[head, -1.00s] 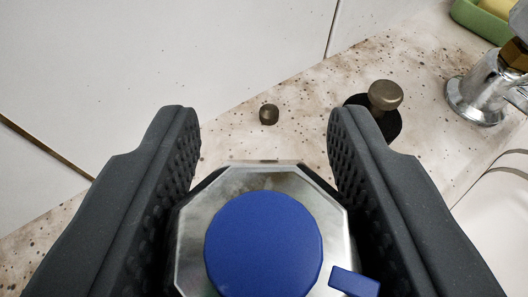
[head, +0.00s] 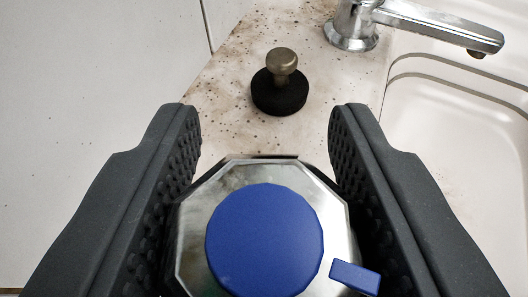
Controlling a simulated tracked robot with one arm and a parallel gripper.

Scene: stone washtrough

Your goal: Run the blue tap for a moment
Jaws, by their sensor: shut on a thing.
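An octagonal metal tap head with a round blue cap (head: 265,240) fills the bottom middle of the head view. A small blue tab (head: 355,277) sticks out at its lower right. My gripper (head: 265,135) is shut on this tap head, one dark ridged finger on each side. The fingers hide its sides, and the frame cuts off its near part. I cannot see a spout or water coming from this tap.
Beyond it, a dark round stopper with a brass knob (head: 281,88) stands on the speckled stone ledge (head: 235,133). A chrome tap (head: 430,22) stands behind at the upper right, its spout reaching over the white basin (head: 465,140). A pale wall (head: 90,110) is at the left.

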